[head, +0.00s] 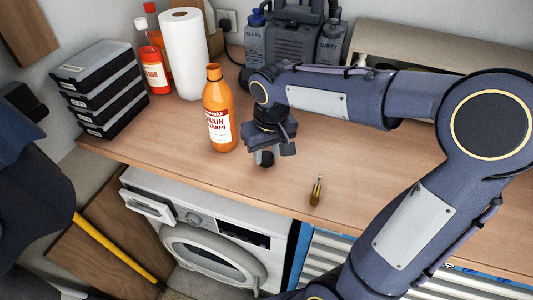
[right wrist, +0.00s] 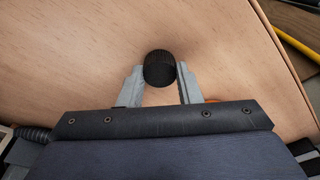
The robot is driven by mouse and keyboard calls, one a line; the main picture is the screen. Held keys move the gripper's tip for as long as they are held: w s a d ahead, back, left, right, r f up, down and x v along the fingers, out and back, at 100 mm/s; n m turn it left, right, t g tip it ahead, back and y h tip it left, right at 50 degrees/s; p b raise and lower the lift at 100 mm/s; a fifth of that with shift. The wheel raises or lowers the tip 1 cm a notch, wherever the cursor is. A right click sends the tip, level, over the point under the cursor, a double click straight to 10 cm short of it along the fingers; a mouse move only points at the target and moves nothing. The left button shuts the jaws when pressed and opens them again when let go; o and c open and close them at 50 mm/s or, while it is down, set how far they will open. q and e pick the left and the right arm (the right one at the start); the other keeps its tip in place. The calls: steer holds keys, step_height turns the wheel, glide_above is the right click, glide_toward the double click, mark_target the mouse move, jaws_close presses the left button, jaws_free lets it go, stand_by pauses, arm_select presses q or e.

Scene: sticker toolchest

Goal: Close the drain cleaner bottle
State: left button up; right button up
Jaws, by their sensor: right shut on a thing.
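The orange drain cleaner bottle (head: 219,118) stands upright on the wooden counter, with a red and white label. Its neck is orange and no black cap sits on it. My right gripper (head: 268,152) is just to the right of the bottle, above the counter, pointing down. It is shut on a round black ribbed cap (right wrist: 159,68), held between the two grey fingertips (right wrist: 160,82) in the right wrist view. The cap also shows dark below the fingers in the head view (head: 267,159). My left gripper does not show; only dark parts of mine appear at the left edge.
A paper towel roll (head: 184,55), red bottles (head: 154,68) and a stack of black cases (head: 103,90) stand behind and left of the bottle. A grey machine with tanks (head: 290,45) stands at the back.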

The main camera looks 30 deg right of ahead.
mark_target(265, 154)
step_height(265, 154, up, 3)
steer(key=shift+w+r, duration=0.1)
steer(key=s+a+r+b, duration=0.2)
steer(key=s+a+r, duration=0.7)
steer(key=s, duration=0.2)
steer(key=shift+r, duration=0.3)
